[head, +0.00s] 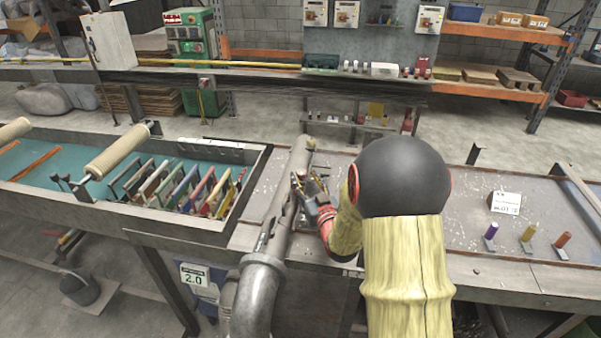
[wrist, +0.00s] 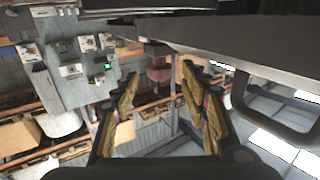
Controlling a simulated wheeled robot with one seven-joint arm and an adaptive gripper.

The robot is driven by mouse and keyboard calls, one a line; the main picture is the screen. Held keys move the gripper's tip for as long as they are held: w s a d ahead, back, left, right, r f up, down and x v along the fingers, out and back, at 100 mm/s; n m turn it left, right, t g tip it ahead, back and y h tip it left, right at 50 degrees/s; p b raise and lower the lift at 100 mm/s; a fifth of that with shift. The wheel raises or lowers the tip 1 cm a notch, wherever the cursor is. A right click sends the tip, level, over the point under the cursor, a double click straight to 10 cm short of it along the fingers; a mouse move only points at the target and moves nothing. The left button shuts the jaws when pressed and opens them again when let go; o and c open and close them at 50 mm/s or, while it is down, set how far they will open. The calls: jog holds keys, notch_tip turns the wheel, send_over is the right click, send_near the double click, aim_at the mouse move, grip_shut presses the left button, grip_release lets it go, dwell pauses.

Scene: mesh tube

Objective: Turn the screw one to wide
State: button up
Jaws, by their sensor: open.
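My gripper (head: 308,188) is beside the grey tube (head: 284,208), near its upper middle, in the head view. In the wrist view my gripper (wrist: 160,80) is open, with its yellowish fingers apart. A reddish-brown knob (wrist: 159,74) on a dark stem shows between the fingertips; it may be the screw, but I cannot tell for sure. I cannot tell whether the fingers touch it. A long grey body (wrist: 225,45) crosses the top right of the wrist view. In the head view my gripper and arm hide part of the tube's side, and no screw is clear there.
A teal tank (head: 60,160) with a roller (head: 118,150) and several coloured frames stands left. A grey bench (head: 460,235) bears purple (head: 491,232), yellow (head: 528,234) and orange (head: 562,240) pegs at right. A thick bent pipe (head: 259,290) joins the tube's near end.

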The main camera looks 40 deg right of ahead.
aim_at(303, 176)
jog(key=shift+x, duration=2.05)
jog(key=shift+c, duration=0.2)
grip_shut()
